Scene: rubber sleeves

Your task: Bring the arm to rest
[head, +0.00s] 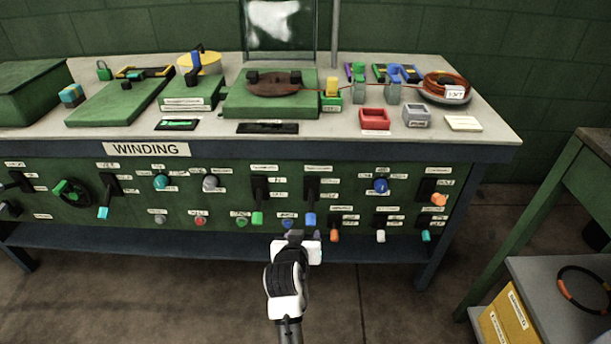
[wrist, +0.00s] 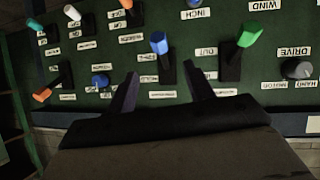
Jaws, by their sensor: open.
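My gripper (head: 303,238) is in front of the lower middle of the green control panel (head: 225,185) in the head view. In the wrist view my gripper (wrist: 165,82) has its two dark fingers spread apart with nothing between them. A blue-handled lever (wrist: 159,44) shows beyond the fingertips, between them in the picture; it also shows in the head view (head: 310,218). A green-handled lever (wrist: 249,33) is to its right in the wrist view. I cannot tell whether a finger touches the panel.
The bench (head: 225,130) above carries a green winding block (head: 240,105), a copper coil (head: 446,84) and small bins. Several other levers and knobs stick out of the panel. A shelf (head: 560,285) with a yellow box (head: 510,318) stands at right. Floor in front is clear.

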